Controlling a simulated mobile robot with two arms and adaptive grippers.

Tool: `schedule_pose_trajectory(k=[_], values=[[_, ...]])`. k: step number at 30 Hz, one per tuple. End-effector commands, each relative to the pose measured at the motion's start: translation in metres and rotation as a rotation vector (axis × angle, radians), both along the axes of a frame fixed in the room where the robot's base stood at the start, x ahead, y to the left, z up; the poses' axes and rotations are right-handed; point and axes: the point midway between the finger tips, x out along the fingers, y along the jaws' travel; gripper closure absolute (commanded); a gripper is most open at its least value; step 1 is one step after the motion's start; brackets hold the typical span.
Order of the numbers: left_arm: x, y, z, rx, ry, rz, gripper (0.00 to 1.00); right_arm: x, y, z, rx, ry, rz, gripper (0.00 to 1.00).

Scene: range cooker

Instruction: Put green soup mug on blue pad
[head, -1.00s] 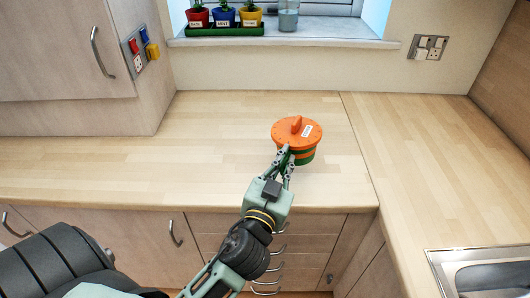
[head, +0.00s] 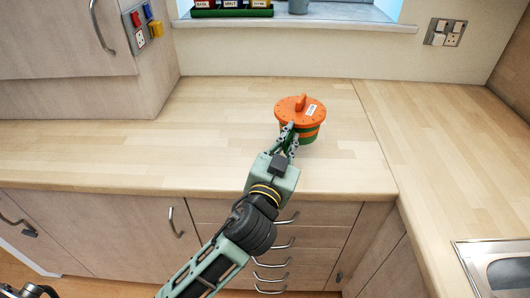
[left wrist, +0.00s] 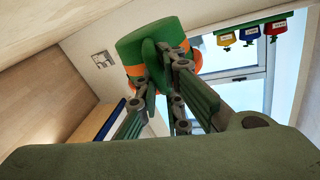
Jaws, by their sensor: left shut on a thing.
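The green soup mug (head: 309,137) has orange bands and an orange lid with a knob and a white label. It is upright over the worktop in the head view. My left gripper (head: 289,137) comes from the front left and is shut on the mug's near side. In the left wrist view the green mug (left wrist: 150,37) sits between the fingertips (left wrist: 157,72), at its green handle. The fingers partly hide the mug, and I cannot tell whether its base touches the worktop. I see no blue pad for certain.
The wooden worktop (head: 200,150) is clear around the mug. A sink (head: 500,268) is at the lower right. Drawers (head: 280,235) lie below the front edge. Pots stand on the windowsill (head: 300,22).

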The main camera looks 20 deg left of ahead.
Motion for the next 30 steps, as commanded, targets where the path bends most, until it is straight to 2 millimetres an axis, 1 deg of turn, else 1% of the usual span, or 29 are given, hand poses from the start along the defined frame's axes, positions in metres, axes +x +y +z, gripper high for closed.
schedule_pose_trajectory(k=[1, 3, 6, 9, 13, 18, 21, 29, 30], values=[[0.003, 0.013, -0.006, 0.008, -0.001, 0.001, 1.00, -0.004, 0.000, 0.002, -0.001, 0.007, 0.000, 0.60], [0.007, 0.026, -0.014, 0.006, -0.001, 0.001, 1.00, -0.006, 0.000, 0.003, -0.001, 0.010, 0.000, 0.60], [0.011, 0.042, -0.024, 0.003, -0.002, 0.000, 1.00, -0.005, 0.000, 0.003, -0.001, 0.008, 0.000, 0.60], [0.014, 0.052, -0.031, 0.001, -0.002, 0.000, 1.00, -0.001, 0.000, 0.004, 0.000, 0.002, 0.000, 0.60], [0.015, 0.056, -0.037, -0.002, -0.003, -0.002, 1.00, 0.007, 0.001, 0.004, 0.001, -0.010, 0.000, 0.60], [0.015, 0.057, -0.063, -0.001, 0.001, 0.000, 1.00, 0.010, 0.001, 0.000, 0.002, -0.016, 0.000, 0.60], [0.015, 0.056, -0.072, -0.001, -0.001, -0.001, 1.00, 0.010, 0.001, -0.002, 0.002, -0.015, 0.000, 0.60], [0.015, 0.056, -0.074, -0.003, -0.003, -0.002, 1.00, 0.009, 0.001, -0.001, 0.002, -0.013, 0.000, 0.60], [0.015, 0.056, -0.076, -0.003, 0.002, -0.001, 0.91, 0.009, 0.001, -0.002, 0.002, -0.012, 0.000, 0.60]])
